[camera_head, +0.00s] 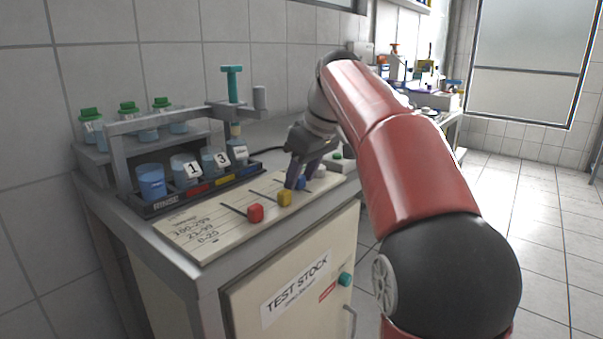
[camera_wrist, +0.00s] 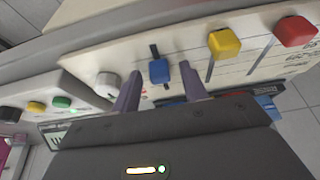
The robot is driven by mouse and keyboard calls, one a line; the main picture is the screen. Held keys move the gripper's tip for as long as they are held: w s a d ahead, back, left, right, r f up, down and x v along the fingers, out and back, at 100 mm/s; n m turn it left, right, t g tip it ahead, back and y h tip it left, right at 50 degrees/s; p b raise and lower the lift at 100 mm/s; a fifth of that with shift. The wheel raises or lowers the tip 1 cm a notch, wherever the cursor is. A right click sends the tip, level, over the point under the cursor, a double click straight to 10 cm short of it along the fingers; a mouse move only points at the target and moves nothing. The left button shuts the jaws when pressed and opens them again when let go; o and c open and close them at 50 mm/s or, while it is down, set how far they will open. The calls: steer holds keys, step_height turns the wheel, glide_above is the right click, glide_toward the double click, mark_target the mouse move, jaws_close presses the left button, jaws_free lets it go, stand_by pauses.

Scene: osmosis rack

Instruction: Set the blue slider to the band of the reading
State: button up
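The blue slider (camera_wrist: 159,71) sits in a dark slot on the pale lettered board (camera_head: 205,232); some slot shows on both sides of its knob. In the wrist view it lies between the two purple fingers of my gripper (camera_wrist: 160,75), with a gap to each. In the head view the blue slider (camera_head: 301,184) is partly hidden behind my gripper (camera_head: 293,180). The yellow slider (camera_head: 284,198) and red slider (camera_head: 255,213) stand to its left. Printed bands at the board's left end are blurred, one like "100-299". I cannot make out a reading.
A grey box with a green button (camera_head: 338,156) stands beyond the board. A rack (camera_head: 120,126) with a rinse beaker (camera_head: 151,183) and numbered beakers stands behind the sliders. Green-capped bottles (camera_head: 91,122) are at the back left. A teal-topped post (camera_head: 232,85) rises above the rack.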

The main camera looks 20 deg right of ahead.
steer(key=p+v, duration=0.1)
steer(key=v, duration=0.6)
steer(key=shift+r+p, duration=0.35)
steer(key=shift+r, duration=0.05)
steer(key=shift+s, duration=0.15)
steer(key=s+a+f+m+t+h, duration=0.1)
steer(key=s+f+m, duration=0.6)
steer(key=s+f, duration=1.7)
steer(key=shift+s+a+f+t+h, duration=0.3)
steer(key=shift+a+f+t+h, duration=0.15)
steer(key=shift+a+h, duration=0.5)
